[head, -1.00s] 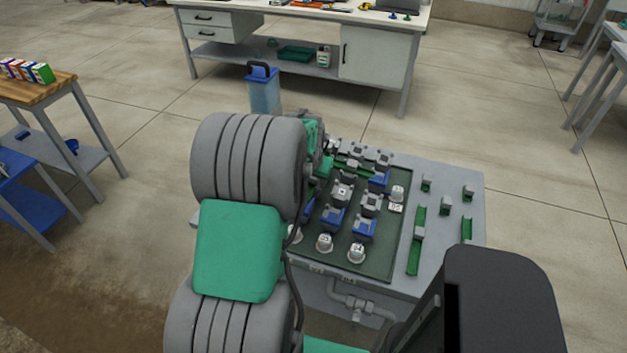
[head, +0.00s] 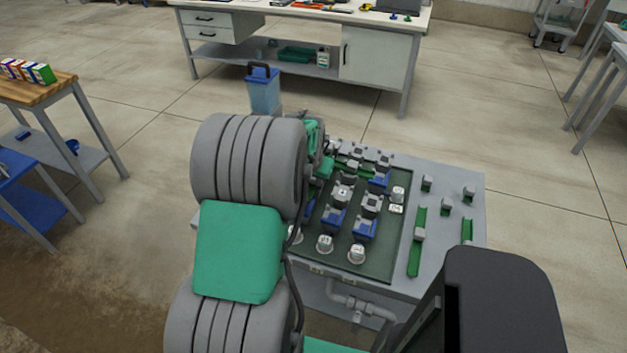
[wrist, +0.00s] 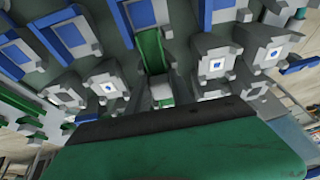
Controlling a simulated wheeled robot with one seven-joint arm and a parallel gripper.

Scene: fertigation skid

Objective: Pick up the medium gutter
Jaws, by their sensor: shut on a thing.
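The medium gutter (wrist: 151,48) is a short green channel with a grey block on it, in the middle of the wrist view. My gripper (wrist: 161,96) is shut on it at the grey block; the fingertips are hard to make out. In the head view the held gutter (head: 353,166) shows as a green strip among grey and blue fittings at the far part of the skid, and my arm hides most of the gripper. I cannot tell whether the gutter touches the panel. Two other green gutters, a long one (head: 415,255) and a shorter one (head: 467,231), lie at the right of the skid.
Small grey blocks (head: 427,183) stand on the skid's right side. A blue container (head: 264,94) stands behind the skid. The floor to the right is clear.

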